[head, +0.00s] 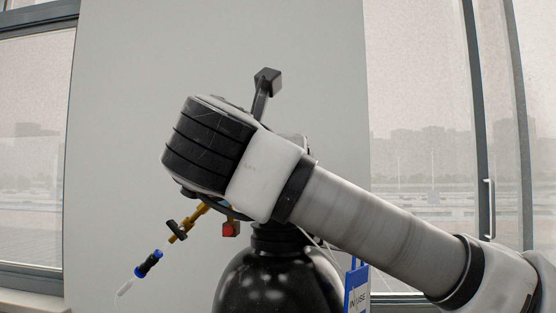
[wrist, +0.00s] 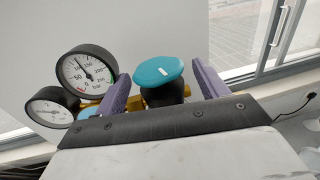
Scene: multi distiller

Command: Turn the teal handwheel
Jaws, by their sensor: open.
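The teal handwheel (wrist: 152,70) is a round knob with a small white mark on top. It sits on a black and brass valve body in the wrist view. My gripper (wrist: 160,73) is open, with one purple finger to the left of the handwheel and the other to its right. The wheel lies between the fingers with gaps visible; I cannot tell whether either finger touches it. In the head view my wrist hides the fingers and nearly all of the handwheel.
Two round gauges (wrist: 87,70) stand left of the fingers, the larger close to the left finger. A black cylinder (head: 276,284) stands below my arm, with a blue tag (head: 357,288) at its right. A brass fitting (head: 184,227) with a hose end projects left. Windows flank the wall panel.

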